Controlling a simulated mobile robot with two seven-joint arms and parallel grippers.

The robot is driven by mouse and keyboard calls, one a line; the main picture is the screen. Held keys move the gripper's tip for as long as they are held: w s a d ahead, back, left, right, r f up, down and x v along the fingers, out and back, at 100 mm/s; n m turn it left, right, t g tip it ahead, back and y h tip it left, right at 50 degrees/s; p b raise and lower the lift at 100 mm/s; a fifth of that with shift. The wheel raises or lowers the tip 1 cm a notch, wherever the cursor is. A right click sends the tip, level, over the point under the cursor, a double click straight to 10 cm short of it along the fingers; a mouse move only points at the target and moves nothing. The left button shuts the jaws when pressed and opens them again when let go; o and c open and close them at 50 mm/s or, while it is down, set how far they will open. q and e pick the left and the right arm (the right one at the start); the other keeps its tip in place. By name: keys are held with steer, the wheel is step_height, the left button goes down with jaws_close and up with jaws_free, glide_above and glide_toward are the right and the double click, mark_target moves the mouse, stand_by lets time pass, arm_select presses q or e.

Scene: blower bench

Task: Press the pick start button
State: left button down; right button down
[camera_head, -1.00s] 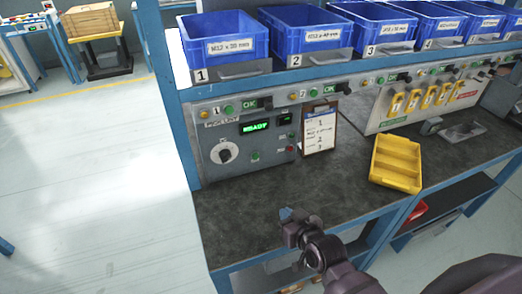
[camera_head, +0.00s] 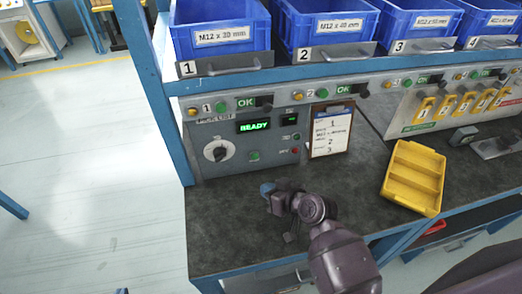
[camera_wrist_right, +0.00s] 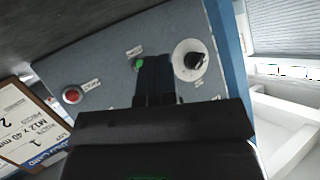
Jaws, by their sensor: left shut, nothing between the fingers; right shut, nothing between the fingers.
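The grey control panel (camera_head: 225,138) carries a green lit display (camera_head: 254,126) reading READY, a round selector knob (camera_head: 218,151), a green button (camera_head: 254,156) low in the middle and a red button (camera_head: 295,151) at its right. Its labels are too small to read, so I cannot tell which is the pick start button. My right gripper (camera_head: 268,189) is shut and empty, in front of and below the panel. In the right wrist view its shut fingers (camera_wrist_right: 155,80) point at the panel and partly cover the green button (camera_wrist_right: 138,65); contact cannot be told. My left gripper is not in view.
A clipboard card (camera_head: 331,130) stands right of the panel. A yellow divided tray (camera_head: 414,178) lies on the dark bench top (camera_head: 225,225). Blue bins (camera_head: 219,40) stand on the shelf above, over a rail with more buttons. The bench left of the arm is clear.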

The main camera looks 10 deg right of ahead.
mark_target(254, 156)
steer(key=shift+s+a+f+n+g+y, duration=0.1)
steer(key=shift+s+f+n+g+y, duration=0.15)
steer(key=shift+n, duration=0.35)
steer(key=shift+s+a+r, duration=0.1)
steer(key=shift+a, duration=0.1)
steer(key=shift+w, duration=0.65)
steer(key=w+b, duration=0.2)
steer(key=w, duration=0.3)
steer(key=shift+w, duration=0.35)
steer(key=shift+w+d+b, duration=0.1)
steer(key=shift+w+b, duration=0.2)
steer(key=shift+w, duration=0.65)
